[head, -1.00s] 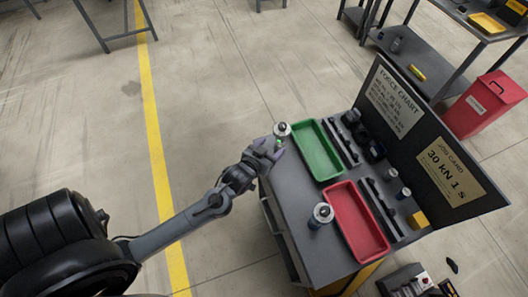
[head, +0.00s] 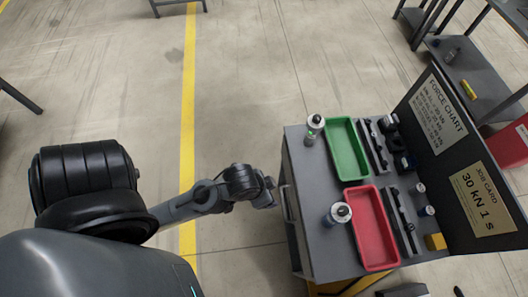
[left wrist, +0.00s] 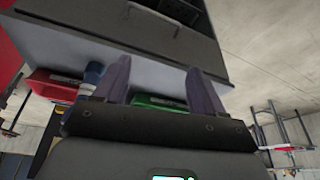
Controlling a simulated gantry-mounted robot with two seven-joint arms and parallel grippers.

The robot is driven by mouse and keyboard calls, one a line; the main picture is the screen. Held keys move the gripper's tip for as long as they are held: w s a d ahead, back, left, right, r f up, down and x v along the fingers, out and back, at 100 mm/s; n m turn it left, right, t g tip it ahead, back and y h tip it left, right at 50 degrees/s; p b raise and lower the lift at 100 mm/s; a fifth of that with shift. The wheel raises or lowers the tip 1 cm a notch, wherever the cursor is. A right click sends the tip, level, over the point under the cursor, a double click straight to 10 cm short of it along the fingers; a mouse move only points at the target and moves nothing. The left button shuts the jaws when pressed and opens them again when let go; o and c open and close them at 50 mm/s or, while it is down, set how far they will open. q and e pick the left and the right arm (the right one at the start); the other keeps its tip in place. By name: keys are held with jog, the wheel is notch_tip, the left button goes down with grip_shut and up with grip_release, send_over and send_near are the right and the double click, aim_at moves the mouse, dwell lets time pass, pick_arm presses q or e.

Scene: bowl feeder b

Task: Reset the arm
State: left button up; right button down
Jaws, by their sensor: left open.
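My left arm comes in from the left in the head view. Its gripper (head: 270,192) is beside the near left side of the grey cart (head: 318,245), off the bench top. In the left wrist view the two purple-grey fingers (left wrist: 160,88) stand apart with nothing between them. The cart's grey side (left wrist: 130,25) fills much of the upper part of that view. My right gripper is not in view.
On the cart are a green tray (head: 346,149), a red tray (head: 371,229) and two capped cylinders (head: 313,128), (head: 336,215). Black tools (head: 402,218) lie beside the trays. A dark board (head: 445,135) stands behind. The floor (head: 250,75) left of the cart is clear.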

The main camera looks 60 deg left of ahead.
pick_arm(q)
jog(key=shift+s+d+r+g, duration=0.1)
jog(key=shift+s+r+g, duration=0.15)
jog(key=shift+s, duration=0.35)
